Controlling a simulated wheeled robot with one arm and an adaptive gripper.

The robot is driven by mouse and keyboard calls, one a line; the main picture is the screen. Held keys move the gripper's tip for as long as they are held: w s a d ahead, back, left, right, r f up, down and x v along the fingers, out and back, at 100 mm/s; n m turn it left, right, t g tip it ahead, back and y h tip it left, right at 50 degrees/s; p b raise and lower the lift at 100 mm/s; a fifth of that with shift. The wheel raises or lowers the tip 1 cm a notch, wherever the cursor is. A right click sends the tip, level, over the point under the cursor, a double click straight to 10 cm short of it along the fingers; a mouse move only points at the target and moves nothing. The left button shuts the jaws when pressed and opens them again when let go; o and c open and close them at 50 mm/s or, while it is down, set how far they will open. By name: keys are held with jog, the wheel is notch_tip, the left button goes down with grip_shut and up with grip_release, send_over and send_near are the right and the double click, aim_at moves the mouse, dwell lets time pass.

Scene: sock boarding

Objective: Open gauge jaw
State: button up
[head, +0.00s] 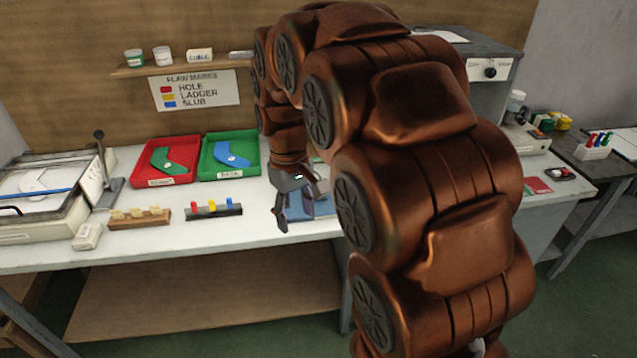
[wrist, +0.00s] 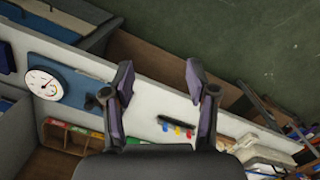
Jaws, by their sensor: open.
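The gauge shows in the wrist view as a round white dial (wrist: 43,83) with a red and yellow mark on a blue base (wrist: 72,70), left of my gripper. A dark knob-like part sits at the right end of that base, beside my left finger; I cannot tell whether the gauge jaw is open. My gripper (wrist: 160,80) is open, its two fingers apart with nothing between them. In the head view my gripper (head: 296,207) hangs over the bench by a blue piece (head: 310,213), and my arm hides the dial.
On the white bench (head: 270,236) stand a red tray (head: 136,172), a green tray (head: 250,153), a rack with red, yellow and blue clips (head: 213,211) and a wooden block rack (head: 139,218). A shelf (head: 180,66) hangs behind.

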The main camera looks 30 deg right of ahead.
jog(key=w+d+f+n+p, duration=0.1)
jog(key=w+d+f, duration=0.2)
jog(key=w+d, duration=0.4)
jog(key=w+d+f+n, duration=0.1)
jog(key=w+d+f, duration=0.3)
jog(key=w+d, duration=0.3)
jog(key=w+d+f+n+t+p, duration=0.1)
jog(key=w+d+f, duration=0.3)
jog(key=w+d, duration=0.3)
jog(key=shift+w+d+p, duration=0.1)
jog(key=shift+w+p, duration=0.2)
jog(key=shift+w, duration=1.65)
jog(key=shift+w+d+f, duration=0.1)
jog(key=shift+d+f, duration=0.05)
jog(key=shift+f, duration=0.1)
jog(key=shift+f+p, duration=1.5)
jog(key=shift+f, duration=2.3)
grip_shut()
